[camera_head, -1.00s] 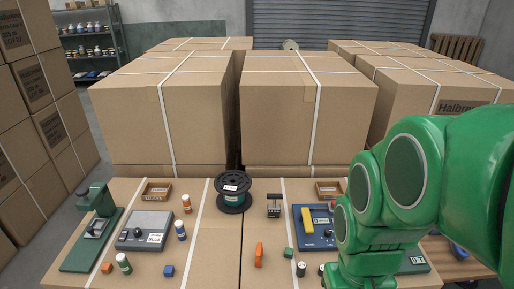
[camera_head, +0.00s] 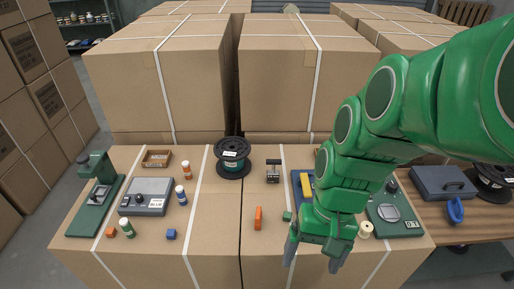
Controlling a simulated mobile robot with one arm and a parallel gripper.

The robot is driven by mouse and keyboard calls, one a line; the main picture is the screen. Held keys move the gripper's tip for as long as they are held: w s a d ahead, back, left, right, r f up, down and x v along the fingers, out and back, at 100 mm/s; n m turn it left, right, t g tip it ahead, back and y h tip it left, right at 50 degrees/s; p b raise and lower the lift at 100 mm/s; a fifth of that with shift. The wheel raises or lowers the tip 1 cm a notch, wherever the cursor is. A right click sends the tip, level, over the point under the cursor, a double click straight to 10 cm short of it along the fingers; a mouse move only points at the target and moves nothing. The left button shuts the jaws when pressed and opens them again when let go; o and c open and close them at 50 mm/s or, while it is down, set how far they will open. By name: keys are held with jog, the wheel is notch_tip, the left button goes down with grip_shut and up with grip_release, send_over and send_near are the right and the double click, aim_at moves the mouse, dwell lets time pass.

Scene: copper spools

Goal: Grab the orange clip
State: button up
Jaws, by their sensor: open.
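The orange clip (camera_head: 258,218) is a small upright-looking orange piece on the cardboard box top, near the middle front. It stands apart from other things. My gripper (camera_head: 312,262) is to its right and nearer the front edge, with its two grey fingers spread and pointing down. Nothing shows between the fingers. My green arm covers part of the box top on the right.
A black spool (camera_head: 232,160) stands behind the clip. A blue block (camera_head: 171,234), an orange block (camera_head: 111,232) and a grey device (camera_head: 146,197) are to the left. A yellow-handled blue device (camera_head: 306,186) is partly behind my arm. The surface around the clip is clear.

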jog(key=w+a+f+m+g+y, duration=0.1)
jog(key=w+a+f+m+y, duration=0.4)
jog(key=w, duration=0.4)
jog(key=m+t+y, duration=0.5)
jog(key=m+y, duration=0.1)
jog(key=m, duration=0.6)
send_near(258, 215)
jog(key=a+f, duration=0.1)
jog(key=a, duration=0.1)
jog(key=w+a+f, duration=0.1)
jog(key=f, duration=0.1)
jog(key=shift+w+a, duration=0.2)
jog(key=shift+a, duration=0.15)
jog(key=shift+w+d+f+m, duration=0.1)
jog(key=shift+d+f+m, duration=0.05)
jog(key=shift+f+m, duration=0.2)
jog(key=shift+w+d+f+m, duration=0.15)
jog(key=shift+f+m, duration=0.2)
jog(key=shift+x, duration=1.35)
jog(key=a, duration=0.3)
jog(key=shift+s+a+f+y, duration=0.1)
jog(key=shift+a+y, duration=0.2)
jog(key=shift+x, duration=0.85)
jog(key=shift+f, duration=0.1)
